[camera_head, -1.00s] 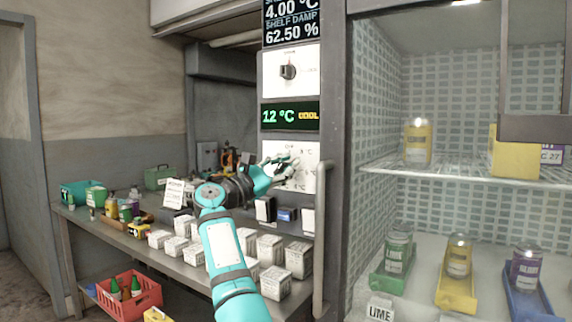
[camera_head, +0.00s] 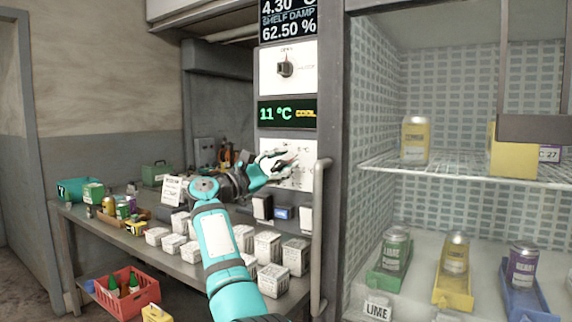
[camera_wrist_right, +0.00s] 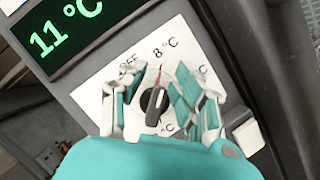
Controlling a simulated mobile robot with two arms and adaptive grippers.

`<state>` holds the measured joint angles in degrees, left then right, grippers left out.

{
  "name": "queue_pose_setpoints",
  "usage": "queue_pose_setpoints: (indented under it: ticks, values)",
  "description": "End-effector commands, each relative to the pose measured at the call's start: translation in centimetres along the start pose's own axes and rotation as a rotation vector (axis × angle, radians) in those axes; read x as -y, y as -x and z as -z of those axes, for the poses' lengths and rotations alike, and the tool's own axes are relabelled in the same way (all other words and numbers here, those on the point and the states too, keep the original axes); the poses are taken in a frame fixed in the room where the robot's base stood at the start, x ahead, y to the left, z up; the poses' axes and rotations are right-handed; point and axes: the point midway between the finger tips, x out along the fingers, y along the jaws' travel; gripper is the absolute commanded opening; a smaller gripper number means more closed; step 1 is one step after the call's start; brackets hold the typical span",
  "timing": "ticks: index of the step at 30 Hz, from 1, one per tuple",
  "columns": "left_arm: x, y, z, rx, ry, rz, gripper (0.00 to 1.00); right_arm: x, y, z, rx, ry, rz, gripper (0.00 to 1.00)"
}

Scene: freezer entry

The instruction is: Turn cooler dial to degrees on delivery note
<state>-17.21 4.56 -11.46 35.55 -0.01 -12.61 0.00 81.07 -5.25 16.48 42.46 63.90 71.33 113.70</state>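The cooler dial (camera_wrist_right: 153,101) is a black knob with a red pointer on a white plate (camera_wrist_right: 92,92). The pointer aims near the "8 °C" mark; "OFF" is to its left. My right gripper (camera_wrist_right: 156,88) is open, its fingers on either side of the knob, with gaps visible. In the head view my right gripper (camera_head: 284,166) covers much of the plate. The green display (camera_head: 287,114) above reads 11 °C and "COOL". A white paper sheet (camera_head: 172,189), perhaps the delivery note, stands on the bench; its text is too small to read. My left gripper is out of view.
Another knob (camera_head: 286,66) sits above the display. A vertical handle (camera_head: 319,235) stands right of the dial plate. Several white boxes (camera_head: 267,245) fill the bench below my right arm. The glass-fronted cooler (camera_head: 450,165) on the right holds cans in trays.

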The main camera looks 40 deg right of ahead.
Motion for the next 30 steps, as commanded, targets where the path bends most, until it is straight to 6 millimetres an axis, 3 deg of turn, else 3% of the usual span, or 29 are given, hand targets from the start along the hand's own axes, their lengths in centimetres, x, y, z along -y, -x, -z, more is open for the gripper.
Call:
queue_pose_setpoints:
  ticks: [20,25,30]
  values:
    - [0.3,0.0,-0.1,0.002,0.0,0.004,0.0,0.2,0.4,0.3,-0.004,0.006,0.002,0.36]
    - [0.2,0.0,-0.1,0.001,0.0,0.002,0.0,0.2,2.7,0.4,-0.005,0.006,0.001,0.36]
    - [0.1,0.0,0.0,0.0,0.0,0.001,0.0,0.1,6.4,0.4,-0.007,0.006,-0.001,0.36]
